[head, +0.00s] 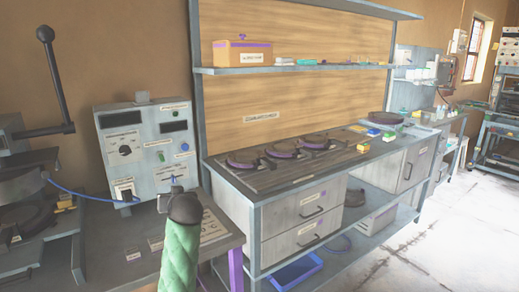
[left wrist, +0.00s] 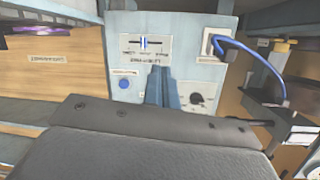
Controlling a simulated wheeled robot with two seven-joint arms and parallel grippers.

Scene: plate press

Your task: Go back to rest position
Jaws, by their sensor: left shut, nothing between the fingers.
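My left arm, with a green sleeve, comes up from the bottom in the head view. Its dark left gripper (head: 173,181) is in front of the lower right part of a grey control box (head: 146,158). In the left wrist view the two fingers (left wrist: 160,84) are together with nothing between them. They point at the face of the control box (left wrist: 190,20), which fills the background there. Whether the fingertips touch the box I cannot tell. My right gripper is in neither view.
A plate press (head: 20,185) with a long black lever (head: 55,85) stands at the left, near a blue cable (head: 75,193). At the right a workbench (head: 350,165) holds several dark round plates, with a wooden box (head: 242,53) on the shelf above. The floor (head: 440,240) at the right is clear.

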